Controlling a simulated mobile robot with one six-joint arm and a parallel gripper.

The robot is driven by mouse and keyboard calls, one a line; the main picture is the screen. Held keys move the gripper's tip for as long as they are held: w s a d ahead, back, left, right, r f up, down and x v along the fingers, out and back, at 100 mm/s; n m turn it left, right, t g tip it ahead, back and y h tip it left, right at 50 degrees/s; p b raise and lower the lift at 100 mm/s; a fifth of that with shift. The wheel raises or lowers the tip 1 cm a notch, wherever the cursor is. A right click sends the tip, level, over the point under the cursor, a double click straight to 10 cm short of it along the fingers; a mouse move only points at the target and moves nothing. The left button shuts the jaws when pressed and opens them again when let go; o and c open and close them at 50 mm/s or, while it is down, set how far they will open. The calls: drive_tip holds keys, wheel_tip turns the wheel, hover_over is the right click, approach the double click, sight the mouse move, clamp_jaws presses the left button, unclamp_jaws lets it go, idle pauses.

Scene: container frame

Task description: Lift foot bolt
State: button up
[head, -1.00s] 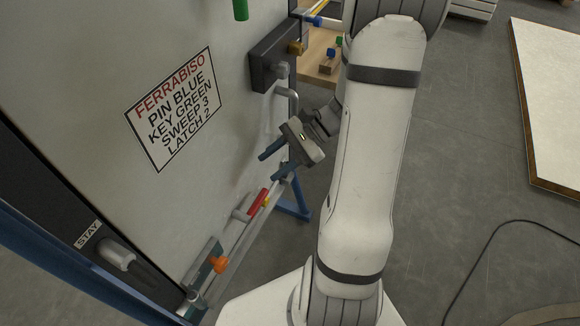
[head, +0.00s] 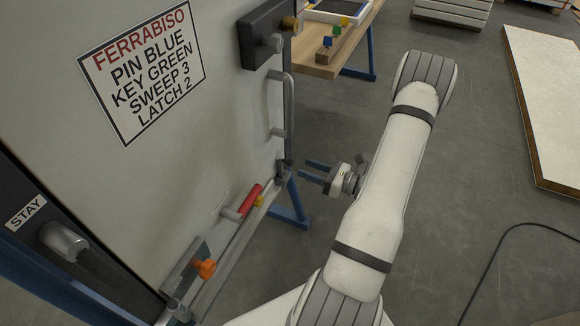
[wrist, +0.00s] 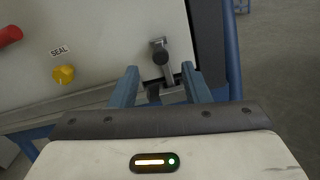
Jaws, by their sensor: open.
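A dark-knobbed bolt (wrist: 160,56), which looks like the foot bolt, is on the lower corner of the light grey door (wrist: 95,35). In the head view this bolt (head: 283,170) is small, at the door's lower right edge. My gripper (head: 305,171) is open and empty, just to the right of the bolt with its blue fingers pointing at it. In the wrist view the fingertips (wrist: 160,69) stand to the left and right of the bolt's knob. I see a gap on both sides; whether the knob lies between the fingers in depth, I cannot tell.
A yellow knob (wrist: 63,74) under a SEAL label and a red handle (head: 250,201) are on the door nearby. A grey door handle (head: 287,105) is above the bolt. A blue frame leg (head: 298,200) stands below.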

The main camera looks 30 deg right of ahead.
sight(292, 164)
drive_tip(key=b+x, duration=0.1)
drive_tip(key=x, duration=0.5)
drive_tip(key=shift+w+a, duration=0.1)
drive_tip(key=shift+a, duration=0.1)
clamp_jaws()
idle(0.4)
